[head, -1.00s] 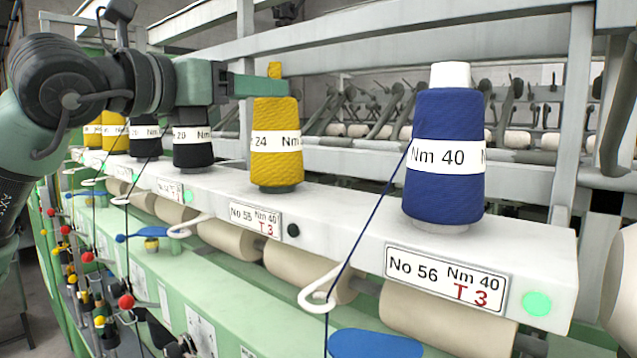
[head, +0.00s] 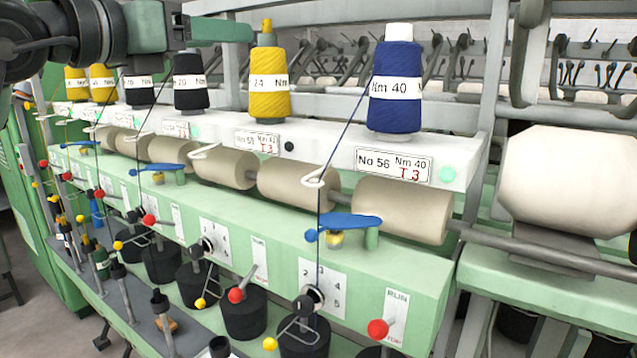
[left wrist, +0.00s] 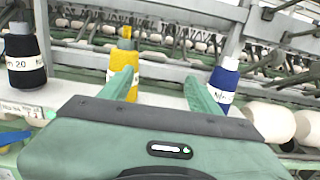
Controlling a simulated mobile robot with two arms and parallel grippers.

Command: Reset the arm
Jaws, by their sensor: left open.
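My left arm comes in at the top left of the head view. Its green gripper (head: 222,31) is high, in front of and above the row of yarn cones, with its fingers toward the yellow cone marked 24 (head: 269,97). In the left wrist view the two green fingers (left wrist: 158,78) are spread with nothing held between them. The yellow cone (left wrist: 122,78) shows behind the left finger and the blue cone (left wrist: 223,82) beside the right finger. My right gripper is not in view.
The blue Nm 40 cone (head: 397,105) stands on the white rail (head: 330,150) with black and yellow cones to its left. Below are beige rollers (head: 400,207), blue levers (head: 343,222) and red-knobbed switches (head: 378,329). Floor shows at the lower left.

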